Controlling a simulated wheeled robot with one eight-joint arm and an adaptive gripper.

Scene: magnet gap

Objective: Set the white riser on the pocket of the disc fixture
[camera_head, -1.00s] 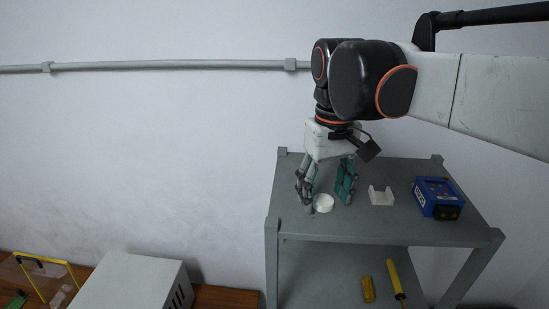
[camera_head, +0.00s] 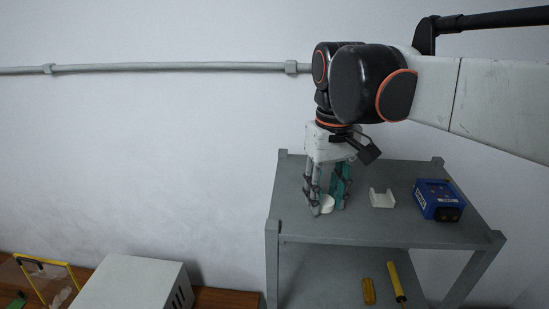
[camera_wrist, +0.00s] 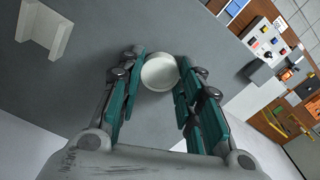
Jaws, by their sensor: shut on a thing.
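A short round white piece, taken as the white riser (camera_head: 327,204), stands on the grey cart top near its left front. My gripper (camera_head: 323,203) points down and is shut on it, with a teal-padded finger on either side. In the wrist view the riser (camera_wrist: 160,72) shows as a pale round top between the fingertips (camera_wrist: 160,80). It appears to rest still on the cart top. I cannot clearly make out the disc fixture or its pocket in either view.
A white U-shaped block (camera_head: 381,198) and a blue device (camera_head: 438,200) stand to the right on the cart top (camera_head: 400,228). Yellow tools (camera_head: 397,283) lie on the lower shelf. A pale box (camera_head: 135,283) and a yellow frame (camera_head: 48,277) are at lower left.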

